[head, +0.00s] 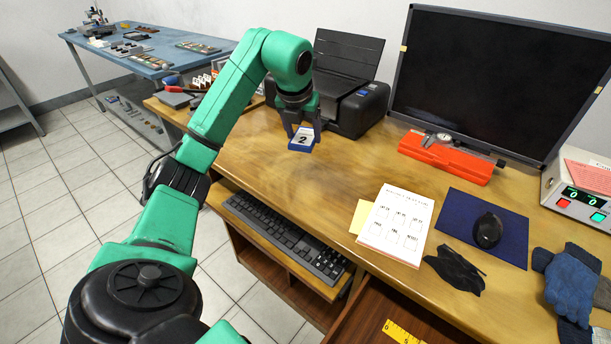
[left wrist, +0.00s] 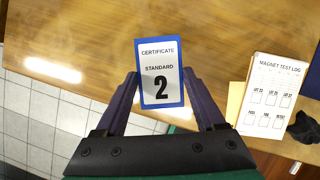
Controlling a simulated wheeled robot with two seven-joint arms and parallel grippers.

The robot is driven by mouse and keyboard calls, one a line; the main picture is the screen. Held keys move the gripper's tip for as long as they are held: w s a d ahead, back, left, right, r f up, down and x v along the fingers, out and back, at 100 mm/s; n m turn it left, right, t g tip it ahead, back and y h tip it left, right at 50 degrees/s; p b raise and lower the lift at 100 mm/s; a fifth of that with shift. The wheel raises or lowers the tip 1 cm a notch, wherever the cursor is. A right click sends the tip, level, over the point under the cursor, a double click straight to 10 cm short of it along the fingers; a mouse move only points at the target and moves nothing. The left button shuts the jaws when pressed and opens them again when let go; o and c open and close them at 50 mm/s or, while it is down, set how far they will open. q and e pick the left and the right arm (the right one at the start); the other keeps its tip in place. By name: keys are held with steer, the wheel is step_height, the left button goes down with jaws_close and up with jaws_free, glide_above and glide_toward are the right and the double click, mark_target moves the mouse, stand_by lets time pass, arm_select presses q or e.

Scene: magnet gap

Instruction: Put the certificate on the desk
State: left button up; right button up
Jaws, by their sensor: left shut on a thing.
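The certificate (left wrist: 160,75) is a white card with a blue border, reading "CERTIFICATE STANDARD 2" in the left wrist view. It also shows in the head view (head: 303,138), in front of the printer. My left gripper (head: 298,128) is shut on it, with a finger at each side of the card in the left wrist view (left wrist: 160,92). The wooden desk (head: 290,185) is below it. I cannot tell whether the certificate touches the desk top. My right gripper is not in view.
A black printer (head: 355,105) stands close behind the certificate. A monitor (head: 495,80), an orange caliper case (head: 445,158), a magnet test log (head: 397,222) and a mouse (head: 488,230) on a blue mat occupy the right. A keyboard (head: 285,235) is on the lower tray. The desk's left-middle is clear.

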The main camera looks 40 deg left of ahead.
mark_target(300, 151)
arm_select(q)
step_height(300, 151, down, 12)
steer(key=shift+w+r+b, duration=0.1)
steer(key=shift+b, duration=0.7)
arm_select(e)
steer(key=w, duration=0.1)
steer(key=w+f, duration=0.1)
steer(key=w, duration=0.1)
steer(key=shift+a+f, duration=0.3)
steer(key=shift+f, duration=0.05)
arm_select(q)
steer(key=shift+f, duration=0.25)
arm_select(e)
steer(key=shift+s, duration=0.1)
arm_select(q)
steer(key=o, duration=1.3)
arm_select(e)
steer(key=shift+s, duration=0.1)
arm_select(q)
steer(key=shift+r, duration=0.15)
steer(key=p+v, duration=0.1)
steer(key=v, duration=1.1)
steer(key=shift+w, duration=0.1)
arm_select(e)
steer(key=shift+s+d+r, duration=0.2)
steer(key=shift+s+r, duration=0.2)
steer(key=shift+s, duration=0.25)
